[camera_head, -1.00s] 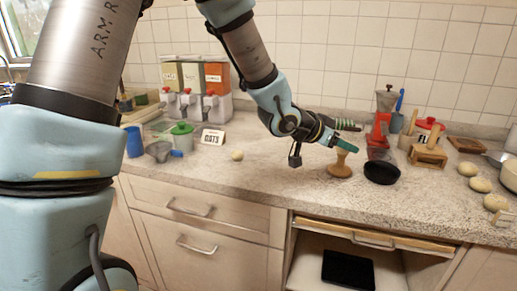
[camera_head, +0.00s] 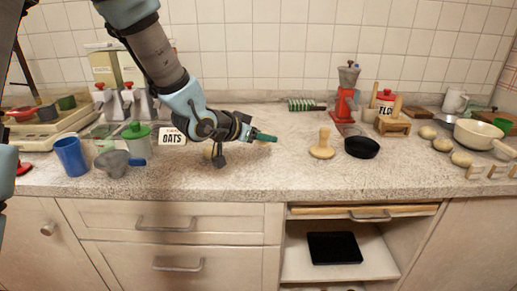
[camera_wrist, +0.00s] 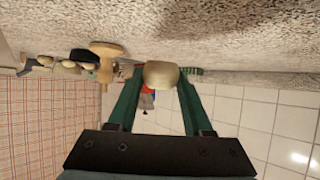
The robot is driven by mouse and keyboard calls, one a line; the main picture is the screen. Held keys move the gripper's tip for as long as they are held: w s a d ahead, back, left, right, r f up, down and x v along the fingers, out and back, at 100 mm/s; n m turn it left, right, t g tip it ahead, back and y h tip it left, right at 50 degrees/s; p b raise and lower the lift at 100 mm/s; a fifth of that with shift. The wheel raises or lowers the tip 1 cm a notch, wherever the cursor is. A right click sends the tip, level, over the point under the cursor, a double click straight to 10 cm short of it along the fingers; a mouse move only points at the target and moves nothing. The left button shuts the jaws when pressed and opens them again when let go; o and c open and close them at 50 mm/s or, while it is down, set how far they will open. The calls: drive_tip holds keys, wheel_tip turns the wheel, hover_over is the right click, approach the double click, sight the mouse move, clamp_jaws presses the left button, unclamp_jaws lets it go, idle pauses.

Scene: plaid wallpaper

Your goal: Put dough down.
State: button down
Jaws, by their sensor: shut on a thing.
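My gripper (camera_head: 268,138) has green fingers and is held low over the speckled countertop (camera_head: 285,165), between the OATS sign and a wooden press. In the wrist view, the fingers (camera_wrist: 160,82) are shut on a pale round dough ball (camera_wrist: 161,74). The wrist picture is upside down, and the counter appears close by the dough. I cannot tell whether the dough touches the counter. Another pale ball (camera_head: 208,153) sits on the counter, partly hidden by my arm. More dough balls (camera_head: 443,145) lie at the right.
A wooden press (camera_head: 322,146) and a black bowl (camera_head: 362,147) stand right of my gripper. The OATS sign (camera_head: 173,136), a green-lidded jar (camera_head: 138,136) and a blue cup (camera_head: 71,156) stand left. A cream pan (camera_head: 478,134) is at far right. Counter before the gripper is clear.

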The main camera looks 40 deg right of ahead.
sight(261, 159)
drive_tip(key=shift+f, duration=2.1)
drive_tip(key=shift+f, duration=0.15)
drive_tip(key=shift+c, duration=1.6)
unclamp_jaws()
drive_tip(key=shift+r, duration=0.25)
drive_tip(key=shift+a+r, duration=0.1)
drive_tip(key=shift+a, duration=0.25)
drive_tip(key=v, duration=1.1)
drive_tip(key=shift+s+a+b, duration=0.15)
drive_tip(key=shift+s+b, duration=0.05)
drive_tip(key=shift+b, duration=0.15)
